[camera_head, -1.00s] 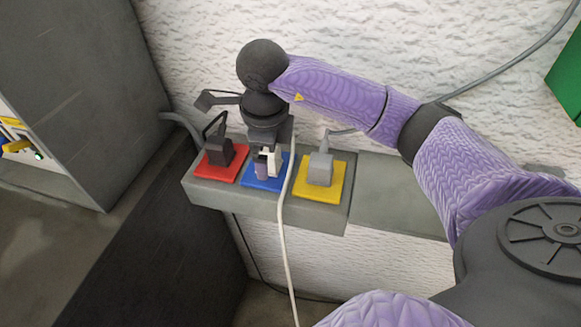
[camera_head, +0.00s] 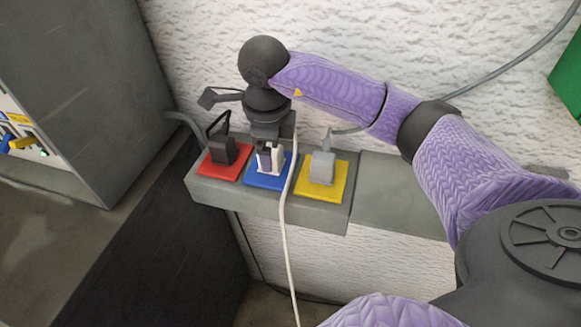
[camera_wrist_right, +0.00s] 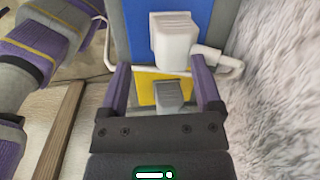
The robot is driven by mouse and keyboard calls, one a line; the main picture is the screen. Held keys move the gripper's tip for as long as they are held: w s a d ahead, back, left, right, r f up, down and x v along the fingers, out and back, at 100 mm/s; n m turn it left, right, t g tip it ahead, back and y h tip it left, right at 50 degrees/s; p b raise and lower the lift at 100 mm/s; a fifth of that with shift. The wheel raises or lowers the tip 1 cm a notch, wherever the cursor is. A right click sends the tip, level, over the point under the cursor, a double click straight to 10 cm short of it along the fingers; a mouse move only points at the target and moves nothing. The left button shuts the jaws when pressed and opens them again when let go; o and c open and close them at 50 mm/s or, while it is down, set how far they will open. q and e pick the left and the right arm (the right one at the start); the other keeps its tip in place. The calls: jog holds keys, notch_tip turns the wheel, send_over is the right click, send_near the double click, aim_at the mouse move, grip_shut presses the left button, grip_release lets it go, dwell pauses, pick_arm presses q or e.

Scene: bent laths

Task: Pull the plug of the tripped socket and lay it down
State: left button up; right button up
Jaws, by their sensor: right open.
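Three socket plates sit in a row on a grey ledge: red (camera_head: 232,174) with a black plug (camera_head: 223,149), blue (camera_head: 264,180) with a white plug (camera_head: 277,160), and yellow (camera_head: 312,192) with a grey plug (camera_head: 322,168). My right gripper (camera_head: 268,158) is open at the white plug, partly hiding it. In the right wrist view the white plug (camera_wrist_right: 175,38) is at the tips of my open fingers (camera_wrist_right: 161,66), nearer the right-hand finger; contact is unclear. My left gripper is out of view.
A white cord (camera_head: 284,230) hangs down past the blue and yellow plates. A dark cabinet (camera_head: 85,90) stands at the left, with coloured levers (camera_head: 20,141) at its edge. Bare ledge (camera_head: 395,190) is free right of the yellow plate. A rough white wall rises behind.

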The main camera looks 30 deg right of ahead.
jog(key=shift+d+f, duration=0.15)
jog(key=shift+f, duration=0.4)
jog(key=shift+w+d+r, duration=0.2)
jog(key=shift+w, duration=0.05)
jog(key=shift+w+d, duration=0.15)
grip_shut()
jog(key=shift+r, duration=0.15)
